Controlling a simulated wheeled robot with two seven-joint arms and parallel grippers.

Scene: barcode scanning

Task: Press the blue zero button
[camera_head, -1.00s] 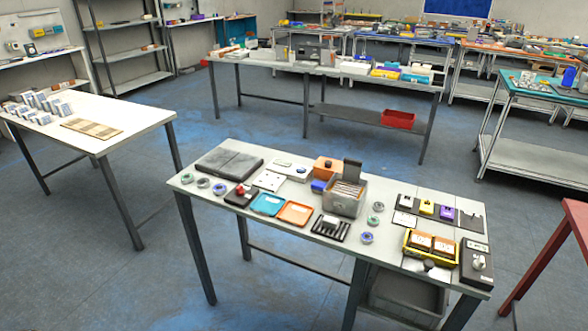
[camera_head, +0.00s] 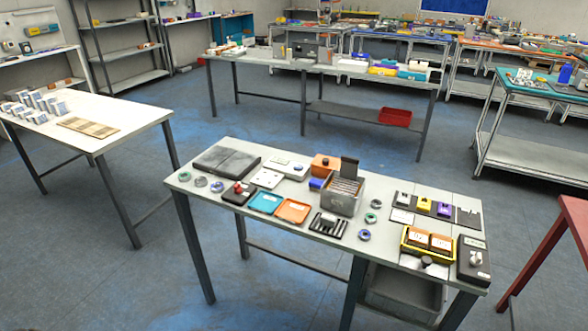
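I cannot make out a button marked zero; it is too small to tell at this distance. On the near grey bench (camera_head: 225,218), a white flat device (camera_head: 289,167) with small dark and bluish marks lies near the back edge. A black box with a red knob (camera_head: 238,191) stands toward the left. A black box with a pale knob (camera_head: 475,258) stands at the right end. Neither of my grippers is in view.
The bench also holds a dark grey pad (camera_head: 226,161), a teal tray (camera_head: 265,203), an orange tray (camera_head: 292,210), a yellow tray (camera_head: 428,242) and several small rings. A white table (camera_head: 130,115) stands to the left, a red table (camera_head: 565,235) to the right. Floor lies between.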

